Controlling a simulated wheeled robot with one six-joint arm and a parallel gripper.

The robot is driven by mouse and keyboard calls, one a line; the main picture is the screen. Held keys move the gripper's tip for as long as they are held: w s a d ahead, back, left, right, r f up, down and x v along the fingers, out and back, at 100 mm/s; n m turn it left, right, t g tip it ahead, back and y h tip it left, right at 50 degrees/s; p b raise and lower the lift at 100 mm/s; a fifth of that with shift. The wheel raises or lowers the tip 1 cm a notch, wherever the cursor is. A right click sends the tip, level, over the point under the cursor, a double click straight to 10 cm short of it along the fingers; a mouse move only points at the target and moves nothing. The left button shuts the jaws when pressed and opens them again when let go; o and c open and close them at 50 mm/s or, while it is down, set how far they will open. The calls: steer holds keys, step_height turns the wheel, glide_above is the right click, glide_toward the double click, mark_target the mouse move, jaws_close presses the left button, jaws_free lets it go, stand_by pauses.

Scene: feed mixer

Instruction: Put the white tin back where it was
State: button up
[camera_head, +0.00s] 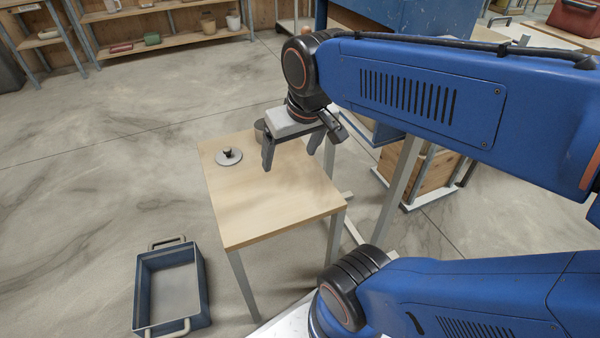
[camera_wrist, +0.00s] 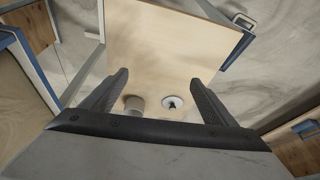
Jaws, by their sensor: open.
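My gripper (camera_head: 290,160) is open and empty above the small wooden table (camera_head: 265,210). In the wrist view its two fingers (camera_wrist: 159,78) stand apart with bare table top between their tips. A small grey-beige round tin (camera_head: 261,131) stands at the table's far edge, partly hidden behind my gripper; it also shows in the wrist view (camera_wrist: 134,104). A round pale lid with a black knob (camera_head: 229,156) lies to its left on the table top, also in the wrist view (camera_wrist: 172,103). I cannot tell whether this tin is the white tin.
A blue tray with handles (camera_head: 141,290) is on the floor left of the table. A shelf (camera_head: 165,40) at the back holds pale pots (camera_head: 233,21) and small boxes. A wooden crate (camera_head: 425,172) stands right of the table. Most of the table top is clear.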

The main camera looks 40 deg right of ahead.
steer(key=shift+n+t, duration=0.4)
steer(key=shift+n, duration=0.2)
steer(key=s+f, duration=0.1)
steer(key=s, duration=0.2)
steer(key=s+f, duration=0.1)
steer(key=shift+s+a+f, duration=0.25)
steer(key=shift+a+f, duration=0.05)
steer(key=shift+a, duration=0.05)
